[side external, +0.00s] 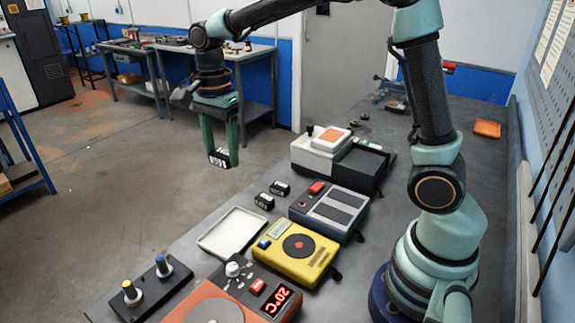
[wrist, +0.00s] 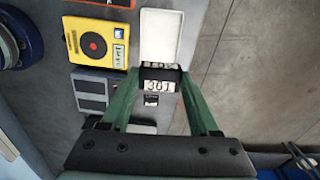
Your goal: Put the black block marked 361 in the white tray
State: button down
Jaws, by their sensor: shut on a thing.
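My gripper (side external: 221,158) is shut on a black block (side external: 219,158) with white labels and holds it in the air, well above bench height. In the wrist view the block (wrist: 160,77) sits between the green fingertips, and its label appears to read 361. The white tray (side external: 232,232) lies on the bench, lower in the side view and apart from the block. In the wrist view the tray (wrist: 161,38) shows beyond the block, which overlaps its near end in the picture. The part of the tray that shows is empty.
Two other black blocks (side external: 280,188) (side external: 264,201) stand on the bench behind the tray. A yellow device (side external: 288,262) lies right of the tray, with a grey device (side external: 330,210) behind it. A knob stand (side external: 150,288) and an orange heater (side external: 222,305) are in front.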

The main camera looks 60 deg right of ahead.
aim_at(233, 233)
notch_tip(233, 233, down, 20)
jog(key=shift+r, duration=0.15)
dwell(0.3)
jog(key=shift+f, duration=0.2)
jog(key=shift+c, duration=0.6)
grip_release()
jog(key=shift+r, duration=0.1)
notch_tip(233, 233, up, 12)
jog(key=s+d+r+n+t, duration=0.2)
jog(key=s+r+n, duration=0.4)
jog(key=n, duration=0.2)
jog(key=s+d+r+n+t, duration=0.2)
jog(key=s+r+n, duration=0.4)
jog(key=n, duration=0.3)
jog(key=shift+s+d+t, duration=0.35)
jog(key=shift+s+t, duration=0.35)
jog(key=shift+t, duration=0.1)
